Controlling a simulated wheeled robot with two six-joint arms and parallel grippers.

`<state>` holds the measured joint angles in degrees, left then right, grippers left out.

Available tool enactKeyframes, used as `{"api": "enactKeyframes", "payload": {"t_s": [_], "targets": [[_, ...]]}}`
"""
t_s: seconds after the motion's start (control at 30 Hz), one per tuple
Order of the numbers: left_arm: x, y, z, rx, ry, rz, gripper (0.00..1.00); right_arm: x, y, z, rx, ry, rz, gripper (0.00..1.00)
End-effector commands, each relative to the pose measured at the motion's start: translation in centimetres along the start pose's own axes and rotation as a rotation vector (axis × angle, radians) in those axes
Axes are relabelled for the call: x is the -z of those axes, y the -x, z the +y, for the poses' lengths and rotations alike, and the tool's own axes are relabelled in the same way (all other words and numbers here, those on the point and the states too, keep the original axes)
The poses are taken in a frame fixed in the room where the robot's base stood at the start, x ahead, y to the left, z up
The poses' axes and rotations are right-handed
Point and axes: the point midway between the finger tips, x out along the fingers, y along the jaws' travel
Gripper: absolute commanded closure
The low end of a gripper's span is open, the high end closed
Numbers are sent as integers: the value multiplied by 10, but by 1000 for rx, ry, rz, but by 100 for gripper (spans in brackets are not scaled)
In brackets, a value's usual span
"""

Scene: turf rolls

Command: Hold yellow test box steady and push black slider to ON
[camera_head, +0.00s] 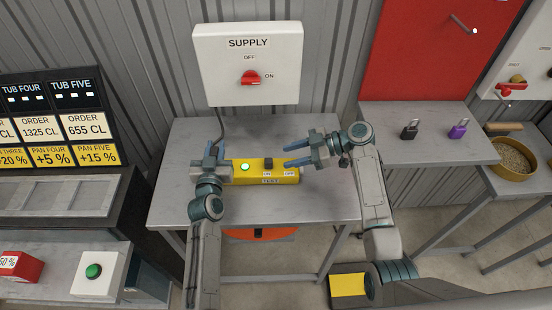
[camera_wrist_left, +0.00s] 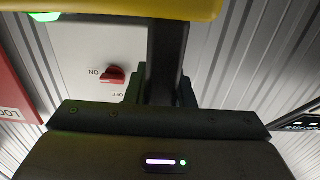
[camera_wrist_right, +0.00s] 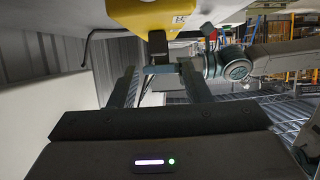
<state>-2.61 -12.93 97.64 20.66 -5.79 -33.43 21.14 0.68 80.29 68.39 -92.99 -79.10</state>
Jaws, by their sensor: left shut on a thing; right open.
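The yellow test box (camera_head: 280,179) lies on the grey table, its long side across my view. A green light (camera_head: 245,167) glows on its left part. The black slider (camera_head: 268,162) stands up from its top, above the left one of two small white labels. My left gripper (camera_head: 214,152) is shut on the grey piece (camera_head: 226,172) at the box's left end; in the left wrist view a dark bar (camera_wrist_left: 167,45) runs between its fingers. My right gripper (camera_head: 288,156) is open, just right of the slider. The right wrist view shows the slider (camera_wrist_right: 157,45) ahead, between the fingers' lines.
A white SUPPLY panel (camera_head: 225,85) with a red knob (camera_head: 250,78) hangs behind the table (camera_head: 180,145), and a cable runs down from it. Black and purple padlocks (camera_head: 410,130) sit on a shelf at right. The table in front of the box is clear.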

Motion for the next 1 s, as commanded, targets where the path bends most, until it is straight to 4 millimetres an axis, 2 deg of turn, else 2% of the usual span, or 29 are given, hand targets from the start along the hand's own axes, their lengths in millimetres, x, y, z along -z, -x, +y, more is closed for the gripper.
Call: {"api": "enactKeyframes", "payload": {"t_s": [0.03,0.1,0.23,0.7,0.73,0.83,1.0], "targets": [[-6,1,1,-3,-3,-12,100,-1,10,0,-2,1,-3,56],[-6,1,1,-3,-3,-12,100,-1,21,0,0,1,-2,56],[-6,1,1,-3,-3,-12,100,0,34,-1,0,2,-1,56],[-6,1,0,-3,-3,-11,100,0,40,-1,1,1,2,56],[-6,1,0,-3,-3,-11,72,0,40,-1,1,1,2,56],[-4,1,0,-2,-3,-8,53,0,39,-1,1,1,2,56],[-2,0,0,-1,-2,-5,53,0,40,-1,1,1,1,56]]}}
